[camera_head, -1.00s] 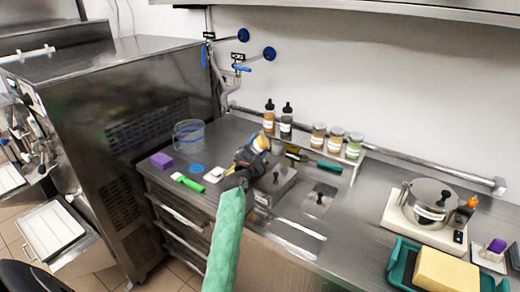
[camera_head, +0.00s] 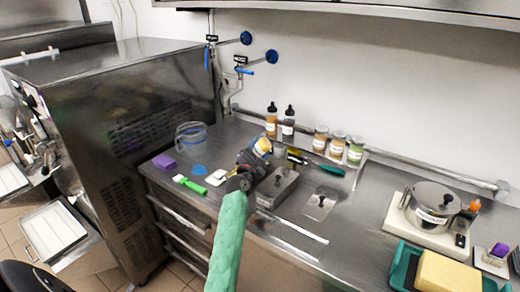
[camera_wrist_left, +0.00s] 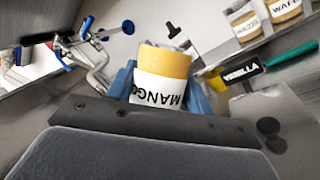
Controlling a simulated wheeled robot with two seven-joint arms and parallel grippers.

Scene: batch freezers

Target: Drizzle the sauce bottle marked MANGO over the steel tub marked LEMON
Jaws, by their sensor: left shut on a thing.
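My left gripper (camera_head: 252,158) is shut on the sauce bottle marked MANGO (camera_head: 263,146), above the back of the counter's steel tub area. In the left wrist view the bottle (camera_wrist_left: 165,62) shows a yellow-orange end and a white MANGO label between the blue fingers; it looks tilted. A steel tub with a black-knobbed lid (camera_head: 277,186) is just below and right of the gripper. A flat steel lid (camera_head: 320,203) lies to its right. No LEMON mark is readable, so I cannot tell which tub is LEMON. My right gripper is out of view.
Two dark-capped bottles (camera_head: 271,120) and several labelled jars (camera_head: 337,146) stand along the back. A green-handled tool (camera_head: 331,169) lies behind the lids. A VANILLA label (camera_wrist_left: 240,73) shows in the wrist view. A pot (camera_head: 434,203) stands at right.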

